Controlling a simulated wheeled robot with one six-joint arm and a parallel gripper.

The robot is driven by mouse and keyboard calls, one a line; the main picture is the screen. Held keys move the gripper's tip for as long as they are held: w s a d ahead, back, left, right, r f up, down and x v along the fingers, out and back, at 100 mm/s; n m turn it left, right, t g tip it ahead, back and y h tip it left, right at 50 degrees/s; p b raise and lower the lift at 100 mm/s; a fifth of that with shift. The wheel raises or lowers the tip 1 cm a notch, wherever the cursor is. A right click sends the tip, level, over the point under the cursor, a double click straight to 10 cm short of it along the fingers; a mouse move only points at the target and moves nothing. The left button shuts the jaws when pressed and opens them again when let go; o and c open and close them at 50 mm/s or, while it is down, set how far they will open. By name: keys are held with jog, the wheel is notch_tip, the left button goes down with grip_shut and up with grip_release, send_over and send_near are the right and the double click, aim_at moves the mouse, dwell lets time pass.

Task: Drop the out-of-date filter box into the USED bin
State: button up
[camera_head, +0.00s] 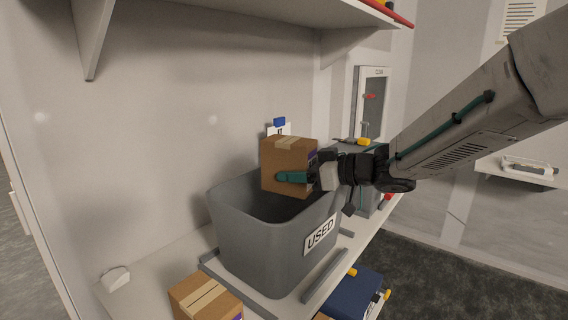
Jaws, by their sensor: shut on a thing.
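A brown cardboard box (283,160) with a tape strip on top and a purple label on its right side is in my gripper (300,178). A teal finger lies across the face of the box, and the other finger is hidden behind it. The grey USED bin (270,246) stands on the bench with its mouth open upward and a white USED label on its front. The box is over the back part of the bin's mouth, its lower edge around rim height. I cannot tell whether it touches the bin. The bin's floor is hidden.
Another taped cardboard box (206,298) is at the bench front, left of the bin. Grey rails (327,276) flank the bin's base. A blue item (352,292) is lower right. A shelf (240,12) hangs above.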

jog(key=o, duration=1.2)
jog(key=shift+c, duration=0.2)
jog(key=shift+d, duration=0.1)
jog(key=v, duration=0.7)
jog(key=shift+s+d+r, duration=0.1)
jog(key=shift+s+d, duration=0.1)
jog(key=shift+d, duration=0.1)
